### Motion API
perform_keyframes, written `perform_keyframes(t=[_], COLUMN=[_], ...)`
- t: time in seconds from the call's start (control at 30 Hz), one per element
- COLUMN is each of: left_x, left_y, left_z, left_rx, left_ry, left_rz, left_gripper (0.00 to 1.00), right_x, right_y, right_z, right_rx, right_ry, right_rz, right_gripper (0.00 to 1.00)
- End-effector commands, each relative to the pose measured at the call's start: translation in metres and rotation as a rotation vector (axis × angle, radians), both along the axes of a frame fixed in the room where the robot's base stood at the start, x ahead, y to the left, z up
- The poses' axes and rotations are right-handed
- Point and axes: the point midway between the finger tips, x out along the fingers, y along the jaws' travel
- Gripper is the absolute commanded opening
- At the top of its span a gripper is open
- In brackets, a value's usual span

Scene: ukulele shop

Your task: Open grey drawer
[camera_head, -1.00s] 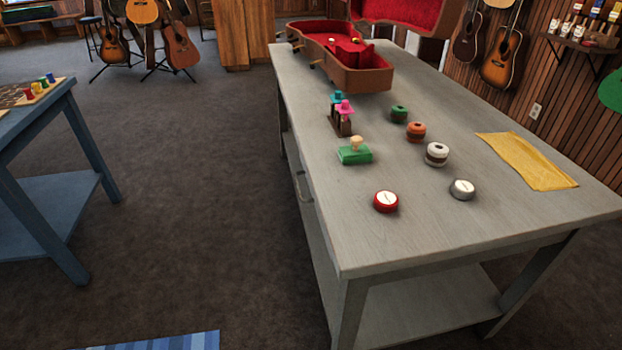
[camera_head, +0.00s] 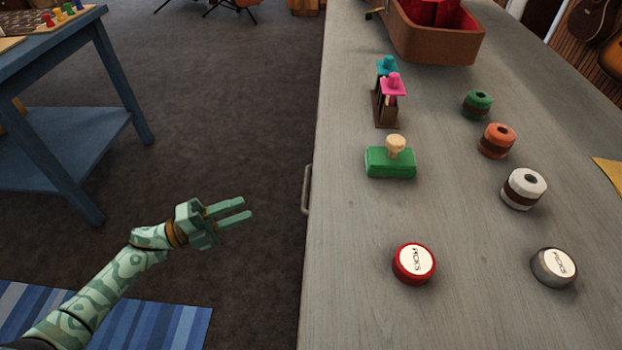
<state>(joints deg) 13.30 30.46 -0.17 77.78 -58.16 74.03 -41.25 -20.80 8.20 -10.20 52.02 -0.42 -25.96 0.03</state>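The grey table (camera_head: 345,260) fills the right half of the head view. A light metal drawer handle (camera_head: 306,190) sticks out from its left side; the drawer front itself is hidden under the tabletop edge. My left gripper (camera_head: 240,210) is to the left of the handle, apart from it, with its two green fingers pointing right. A gap shows between the fingers and nothing is held. My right gripper is not in view.
On the tabletop are a green stamp block (camera_head: 390,162), a dark rack (camera_head: 386,108), a red tin (camera_head: 414,263), a grey tin (camera_head: 554,267) and several spools. A brown case (camera_head: 435,42) stands behind. A blue table (camera_head: 75,150) is at left. Open floor lies between the tables.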

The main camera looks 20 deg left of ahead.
Motion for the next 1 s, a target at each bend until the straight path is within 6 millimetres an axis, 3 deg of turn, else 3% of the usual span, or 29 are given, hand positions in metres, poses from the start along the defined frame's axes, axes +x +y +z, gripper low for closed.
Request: perform_keyframes(t=[0.27,0.6,0.8,1.0], left_x=[0.034,0.083,0.096,0.099], left_y=[-0.042,-0.103,-0.120,-0.123], left_z=[0.008,0.021,0.025,0.027], left_rx=[-0.003,-0.002,-0.001,-0.001], left_ry=[-0.004,-0.001,0.002,0.001], left_rz=[0.001,0.003,0.003,0.003], left_gripper=[0.32,0.32,0.32,0.32], right_x=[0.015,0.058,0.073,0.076], right_y=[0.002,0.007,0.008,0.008], right_z=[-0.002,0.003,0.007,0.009], right_rx=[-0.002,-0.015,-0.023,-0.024], right_ry=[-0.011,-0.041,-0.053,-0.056], right_rz=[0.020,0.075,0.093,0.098], right_gripper=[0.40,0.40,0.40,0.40])
